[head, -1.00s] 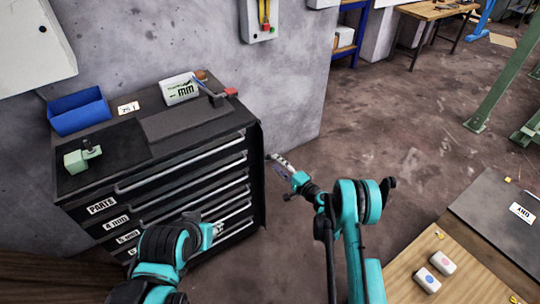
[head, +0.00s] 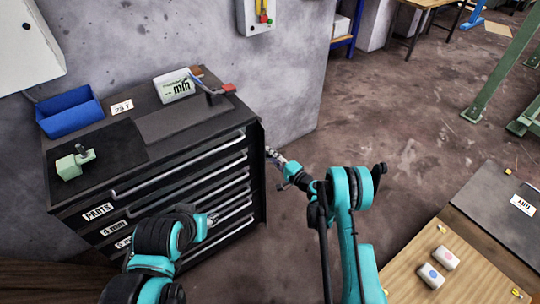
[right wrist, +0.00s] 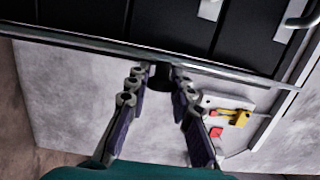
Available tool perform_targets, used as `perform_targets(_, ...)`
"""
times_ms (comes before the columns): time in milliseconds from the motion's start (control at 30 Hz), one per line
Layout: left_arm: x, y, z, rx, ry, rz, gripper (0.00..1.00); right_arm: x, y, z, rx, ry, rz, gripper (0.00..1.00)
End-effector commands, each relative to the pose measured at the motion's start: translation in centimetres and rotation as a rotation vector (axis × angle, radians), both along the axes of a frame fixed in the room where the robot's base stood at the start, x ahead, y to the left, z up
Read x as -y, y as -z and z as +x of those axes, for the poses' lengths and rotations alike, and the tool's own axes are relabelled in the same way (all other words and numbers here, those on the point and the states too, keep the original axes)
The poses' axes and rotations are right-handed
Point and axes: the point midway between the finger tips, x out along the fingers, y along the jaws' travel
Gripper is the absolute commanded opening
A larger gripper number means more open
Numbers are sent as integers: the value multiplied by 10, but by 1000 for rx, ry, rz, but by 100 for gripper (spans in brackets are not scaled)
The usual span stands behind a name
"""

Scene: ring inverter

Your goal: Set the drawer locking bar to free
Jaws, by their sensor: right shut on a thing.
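The black drawer cabinet (head: 70,208) stands against the wall, its drawers flush with the front. The dark locking bar (head: 262,172) runs upright along the cabinet's right front edge; in the right wrist view it shows as a long bar (right wrist: 90,46) across the picture. My right gripper (head: 271,154) is at the upper part of this bar. In the right wrist view its fingers (right wrist: 162,82) stand either side of a dark knob (right wrist: 160,75) on the bar and are shut on it. My left gripper (head: 208,221) is in front of the lower drawers; its jaws are too small to read.
A blue bin (head: 70,112), a green block-like fixture (head: 68,166) and a white box (head: 174,86) are on the cabinet top. A wooden bench (head: 405,270) with two small blocks is at the lower right. The floor (head: 400,130) right of the cabinet is clear.

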Motion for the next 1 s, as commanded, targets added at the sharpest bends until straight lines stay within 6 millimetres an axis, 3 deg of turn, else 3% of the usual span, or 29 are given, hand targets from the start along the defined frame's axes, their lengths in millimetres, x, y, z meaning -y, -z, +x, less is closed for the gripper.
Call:
perform_targets(433, 0, 0, 0, 0, 0, 0, 40, 3, 0, 15, 1, -353, -1, 0)
perform_targets(833, 0, 0, 0, 0, 0, 0, 40, 3, 0, 15, 0, -396, 0, 0)
perform_targets(867, 0, 0, 0, 0, 0, 0, 40, 3, 0, 15, 0, -396, 0, 24)
perform_targets(900, 0, 0, 0, 0, 0, 0, 40, 3, 0, 15, 0, -396, 0, 35)
perform_targets(933, 0, 0, 0, 0, 0, 0, 40, 3, 0, 15, 0, -396, 0, 43)
perform_targets(1000, 0, 0, 0, 0, 0, 0, 40, 3, 0, 15, 0, -395, 0, 43)
